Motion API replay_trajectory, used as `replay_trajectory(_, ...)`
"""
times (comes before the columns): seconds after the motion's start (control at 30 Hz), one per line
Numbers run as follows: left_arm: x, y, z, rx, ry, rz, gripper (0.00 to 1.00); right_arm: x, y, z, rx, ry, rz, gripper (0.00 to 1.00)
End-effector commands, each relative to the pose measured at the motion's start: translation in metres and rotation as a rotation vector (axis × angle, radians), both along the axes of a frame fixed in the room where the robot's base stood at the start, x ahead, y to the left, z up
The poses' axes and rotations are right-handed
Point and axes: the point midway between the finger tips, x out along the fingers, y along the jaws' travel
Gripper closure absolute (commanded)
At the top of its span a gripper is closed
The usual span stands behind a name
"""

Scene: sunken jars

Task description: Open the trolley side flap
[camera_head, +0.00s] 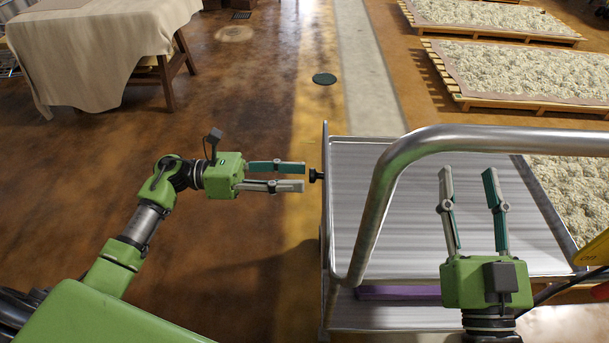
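The metal trolley (365,165) stands at the centre right, with a ribbed silver top and a thick tubular handle (430,140) across its near right side. Its left side shows a thin upright panel, the side flap (326,200), seen almost edge-on. My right gripper (467,187) is over the trolley top, fingers spread and empty, pointing away from me.
A purple item (398,292) lies on the trolley's lower shelf. Pallets of pale lumpy material (520,70) stand at the right and back right. A cloth-covered table (95,45) is at the upper left. The brown floor left of the trolley is clear.

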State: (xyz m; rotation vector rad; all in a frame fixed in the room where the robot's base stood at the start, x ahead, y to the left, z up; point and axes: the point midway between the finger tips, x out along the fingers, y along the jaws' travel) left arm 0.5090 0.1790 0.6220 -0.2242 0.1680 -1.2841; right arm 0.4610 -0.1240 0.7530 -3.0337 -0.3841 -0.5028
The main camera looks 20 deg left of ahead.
Motion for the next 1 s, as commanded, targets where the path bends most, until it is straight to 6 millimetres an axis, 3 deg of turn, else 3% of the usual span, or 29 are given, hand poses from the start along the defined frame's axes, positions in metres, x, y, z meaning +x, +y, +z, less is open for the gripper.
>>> replay_trajectory(0.2, 0.007, -0.024, 0.000, 0.000, 0.000, 0.000, 0.62, -0.002, 0.000, 0.006, 0.007, -0.027, 0.001, 0.60)
replay_trajectory(0.57, 0.008, -0.028, 0.000, 0.000, 0.000, 0.001, 0.62, -0.002, 0.000, 0.008, 0.010, -0.036, 0.002, 0.60)
replay_trajectory(0.7, 0.008, -0.028, 0.000, 0.000, 0.000, 0.001, 0.98, -0.002, 0.001, 0.008, 0.010, -0.036, 0.002, 0.60)
replay_trajectory(1.0, 0.008, -0.027, -0.001, -0.002, 0.000, 0.001, 1.00, -0.003, 0.001, 0.008, 0.013, -0.043, 0.004, 0.60)
